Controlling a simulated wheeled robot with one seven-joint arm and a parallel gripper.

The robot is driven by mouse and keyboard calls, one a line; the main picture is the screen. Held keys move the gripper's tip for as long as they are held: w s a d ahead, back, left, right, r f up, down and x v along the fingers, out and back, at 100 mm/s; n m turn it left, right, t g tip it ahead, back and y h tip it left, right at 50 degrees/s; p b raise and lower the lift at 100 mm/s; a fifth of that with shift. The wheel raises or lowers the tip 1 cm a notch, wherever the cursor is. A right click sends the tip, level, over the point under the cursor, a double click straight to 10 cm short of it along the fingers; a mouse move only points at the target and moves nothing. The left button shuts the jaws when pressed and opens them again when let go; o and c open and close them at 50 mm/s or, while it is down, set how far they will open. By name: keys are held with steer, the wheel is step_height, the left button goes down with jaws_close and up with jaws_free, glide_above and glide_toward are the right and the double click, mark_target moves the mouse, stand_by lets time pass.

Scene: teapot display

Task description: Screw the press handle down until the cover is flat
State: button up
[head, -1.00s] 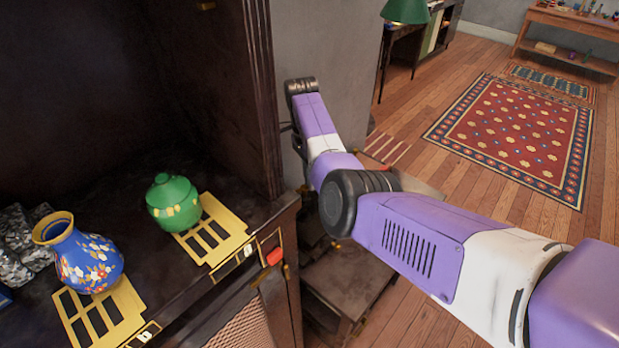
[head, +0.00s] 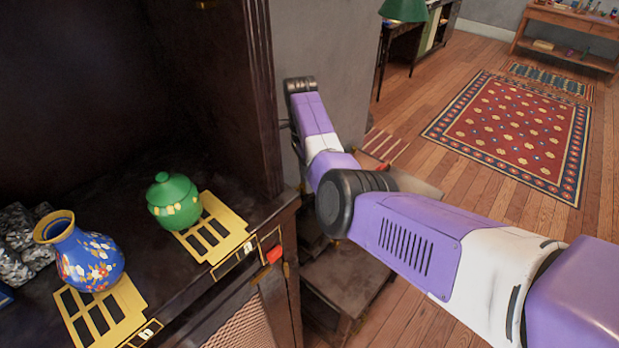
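I cannot make out a press, a press handle or a cover in the head view. My purple and white arm reaches from the lower right towards the upper middle and hides part of the area behind it. My gripper is not in view, so I cannot tell whether it is open or shut or what it touches.
A dark cabinet (head: 200,310) on the left holds a blue floral vase (head: 90,265) and a green lidded pot (head: 173,203) by gold slotted plates. A low dark wooden stand (head: 345,285) is below my arm. Open floor and a red rug (head: 515,135) lie right.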

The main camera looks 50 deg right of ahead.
steer(key=shift+d, duration=0.2)
steer(key=shift+d+r, duration=0.15)
steer(key=shift+r, duration=0.35)
step_height(320, 180, up, 7)
steer(key=w, duration=0.1)
steer(key=shift+d+f, duration=0.15)
steer(key=shift+d, duration=0.05)
steer(key=shift+w, duration=0.1)
